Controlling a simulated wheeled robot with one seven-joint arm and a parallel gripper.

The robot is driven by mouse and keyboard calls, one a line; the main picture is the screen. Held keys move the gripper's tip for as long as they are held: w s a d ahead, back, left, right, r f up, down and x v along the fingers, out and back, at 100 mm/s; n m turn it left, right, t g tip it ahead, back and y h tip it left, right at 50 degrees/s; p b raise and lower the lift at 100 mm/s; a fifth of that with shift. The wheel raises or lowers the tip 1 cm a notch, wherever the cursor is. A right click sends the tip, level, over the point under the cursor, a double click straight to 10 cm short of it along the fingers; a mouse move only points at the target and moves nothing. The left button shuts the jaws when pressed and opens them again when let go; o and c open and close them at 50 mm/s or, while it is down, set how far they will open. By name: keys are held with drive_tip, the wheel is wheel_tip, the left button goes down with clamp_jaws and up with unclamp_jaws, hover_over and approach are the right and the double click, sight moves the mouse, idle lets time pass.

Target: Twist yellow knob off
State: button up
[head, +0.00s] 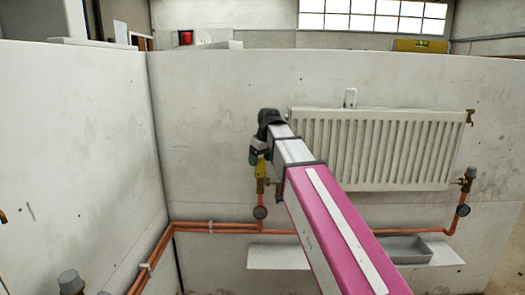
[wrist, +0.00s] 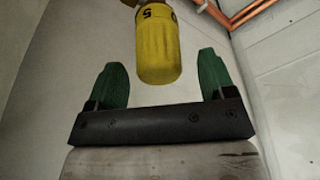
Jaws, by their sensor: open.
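The yellow knob (wrist: 157,48) hangs between the two green fingers of my gripper (wrist: 162,78) in the wrist view. It carries a dark mark like a 5 near its top and sits on a brass fitting (wrist: 130,3). A gap shows on each side, so the fingers do not touch it. In the head view my gripper (head: 259,156) is at the radiator's left end, and a little of the yellow knob (head: 261,168) shows beside the fingers. My arm hides part of the radiator and the pipework near the knob.
A white radiator (head: 400,150) hangs on the wall. A grey tray (head: 408,248) lies on a white shelf (head: 275,257). A side wall (head: 75,150) stands at the left.

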sight(259, 165)
drive_tip(key=shift+x, duration=1.5)
drive_tip(key=shift+c, duration=0.2)
drive_tip(key=c, duration=1)
drive_tip(key=shift+o, duration=0.2)
drive_tip(key=shift+s+f, duration=0.1)
drive_tip(key=shift+f, duration=0.1)
